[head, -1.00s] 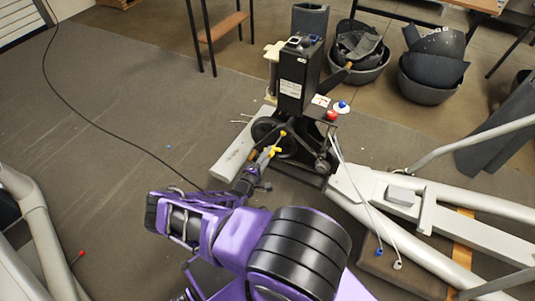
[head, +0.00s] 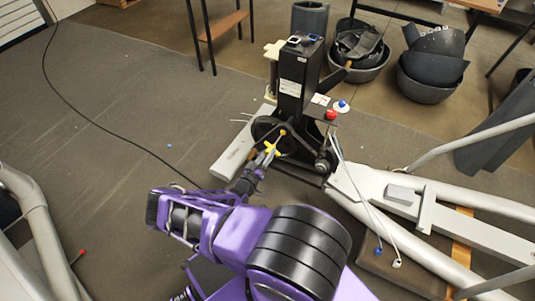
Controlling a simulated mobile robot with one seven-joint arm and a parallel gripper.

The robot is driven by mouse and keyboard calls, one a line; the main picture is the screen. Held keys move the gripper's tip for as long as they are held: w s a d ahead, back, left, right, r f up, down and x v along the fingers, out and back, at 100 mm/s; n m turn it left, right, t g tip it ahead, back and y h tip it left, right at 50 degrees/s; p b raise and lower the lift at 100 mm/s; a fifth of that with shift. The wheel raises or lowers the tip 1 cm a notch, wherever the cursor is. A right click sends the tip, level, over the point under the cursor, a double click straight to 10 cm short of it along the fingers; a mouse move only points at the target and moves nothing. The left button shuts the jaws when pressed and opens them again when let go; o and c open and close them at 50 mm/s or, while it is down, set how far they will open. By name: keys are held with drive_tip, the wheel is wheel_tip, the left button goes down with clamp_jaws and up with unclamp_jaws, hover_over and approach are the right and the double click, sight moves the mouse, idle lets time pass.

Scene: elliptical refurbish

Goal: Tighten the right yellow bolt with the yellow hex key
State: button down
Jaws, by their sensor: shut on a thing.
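The yellow hex key (head: 272,149) shows in the head view at the end of my arm, in front of the black machine's lower part. My gripper (head: 264,160) is shut on the hex key. A small yellow piece (head: 282,132) shows just above the key; I cannot tell whether it is a bolt or part of the key. The right yellow bolt cannot be made out clearly. Whether the key touches a bolt is too small to tell.
The black upright housing (head: 294,80) stands on the machine with a round wheel beside my gripper. A red knob (head: 331,115) and hanging pale cables (head: 355,190) are to the right. Grey frame tubes (head: 440,225) fill the lower right. The left floor is mostly clear.

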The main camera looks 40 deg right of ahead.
drive_tip(key=shift+m, duration=0.6)
drive_tip(key=shift+s+a, duration=0.3)
drive_tip(key=shift+a, duration=0.35)
drive_tip(key=n, duration=0.6)
drive_tip(key=n+b, duration=0.1)
drive_tip(key=n, duration=0.4)
drive_tip(key=shift+f, duration=0.15)
drive_tip(key=n+b, duration=0.3)
drive_tip(key=n, duration=1)
drive_tip(key=shift+w+d, duration=0.3)
drive_tip(key=shift+d, duration=0.35)
idle(1.9)
